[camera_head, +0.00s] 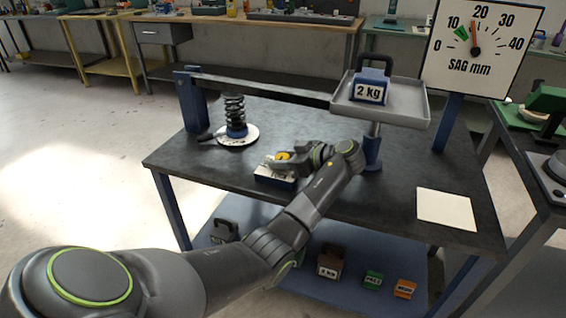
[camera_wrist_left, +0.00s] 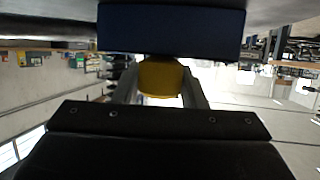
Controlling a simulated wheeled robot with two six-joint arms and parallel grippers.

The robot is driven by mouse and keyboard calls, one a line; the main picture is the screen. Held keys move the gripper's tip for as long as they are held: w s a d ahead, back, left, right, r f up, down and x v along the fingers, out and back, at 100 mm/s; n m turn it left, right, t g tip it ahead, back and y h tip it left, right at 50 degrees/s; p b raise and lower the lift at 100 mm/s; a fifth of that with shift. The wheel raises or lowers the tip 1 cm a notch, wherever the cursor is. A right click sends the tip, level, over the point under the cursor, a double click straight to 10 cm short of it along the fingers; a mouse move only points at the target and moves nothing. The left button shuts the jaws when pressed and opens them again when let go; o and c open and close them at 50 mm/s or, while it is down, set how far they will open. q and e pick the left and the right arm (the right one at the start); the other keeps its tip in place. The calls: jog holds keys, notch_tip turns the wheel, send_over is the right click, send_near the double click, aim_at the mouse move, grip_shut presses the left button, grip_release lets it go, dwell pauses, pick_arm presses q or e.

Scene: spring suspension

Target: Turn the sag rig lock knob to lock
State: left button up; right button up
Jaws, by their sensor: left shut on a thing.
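The yellow lock knob (camera_head: 283,156) sits on a small blue block with a white label (camera_head: 275,176) on the dark table, mostly behind my left gripper. My left gripper (camera_head: 285,163) is shut on the knob. In the left wrist view the yellow knob (camera_wrist_left: 160,79) is between the two fingers, beside the dark blue block (camera_wrist_left: 172,30). The label's words and the knob's setting cannot be read. My right gripper is in neither view.
The rig has a coil spring (camera_head: 235,110), a beam (camera_head: 262,87) and a tray (camera_head: 385,115) bearing a 2 kg weight (camera_head: 370,88). The SAG mm dial (camera_head: 481,50) stands behind. A blank sheet (camera_head: 446,209) lies at right. Weights and small boxes (camera_head: 373,281) stand on the lower shelf.

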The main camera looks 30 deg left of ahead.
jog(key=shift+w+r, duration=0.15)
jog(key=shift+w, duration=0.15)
pick_arm(q)
jog(key=o, duration=1)
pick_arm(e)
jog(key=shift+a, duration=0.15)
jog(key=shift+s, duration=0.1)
